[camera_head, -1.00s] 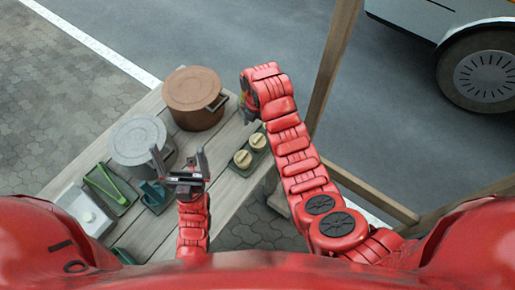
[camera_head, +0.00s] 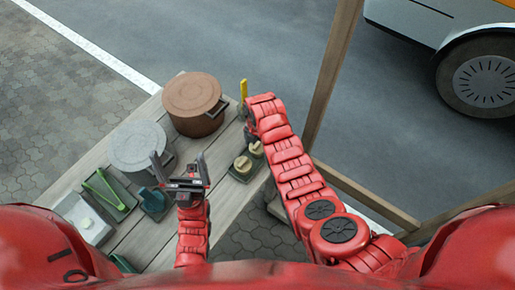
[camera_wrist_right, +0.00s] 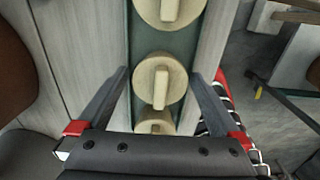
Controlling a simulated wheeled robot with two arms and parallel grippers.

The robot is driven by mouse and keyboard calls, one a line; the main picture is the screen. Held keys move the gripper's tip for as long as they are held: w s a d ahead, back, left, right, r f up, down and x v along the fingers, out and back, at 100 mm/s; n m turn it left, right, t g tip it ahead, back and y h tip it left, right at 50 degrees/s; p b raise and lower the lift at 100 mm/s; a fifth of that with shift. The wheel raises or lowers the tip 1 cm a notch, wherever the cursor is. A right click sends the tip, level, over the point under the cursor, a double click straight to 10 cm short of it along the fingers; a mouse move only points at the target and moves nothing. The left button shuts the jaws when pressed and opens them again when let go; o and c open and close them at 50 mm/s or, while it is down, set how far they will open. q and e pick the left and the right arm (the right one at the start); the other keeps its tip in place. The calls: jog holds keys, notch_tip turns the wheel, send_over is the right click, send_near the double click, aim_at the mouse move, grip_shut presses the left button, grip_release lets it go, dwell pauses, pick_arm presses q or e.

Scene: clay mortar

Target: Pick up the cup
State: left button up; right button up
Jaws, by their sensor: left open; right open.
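Round beige lidded pieces, which may be cups, stand in a row on a narrow dark green tray (camera_head: 236,176); two show in the head view, a near one (camera_head: 243,165) and a far one (camera_head: 256,148). A dark teal cup-like thing (camera_head: 153,201) sits on another small tray to the left. In the right wrist view, my right gripper (camera_wrist_right: 160,76) is open, its fingers on either side of a beige piece (camera_wrist_right: 160,86); contact cannot be told. Its fingers are mostly hidden in the head view. My left gripper (camera_head: 180,165) is open and empty above the table, by the teal thing.
A brown lidded pot (camera_head: 193,97) and a grey lidded pot (camera_head: 138,146) stand on the plank table (camera_head: 90,175). Green tongs (camera_head: 106,189) lie on a tray and a white box (camera_head: 82,219) is at the left. A yellow upright thing (camera_head: 243,88) stands near the right gripper. A wooden post (camera_head: 332,75) rises at the right.

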jog(key=c, duration=1.3)
jog(key=shift+r, duration=0.15)
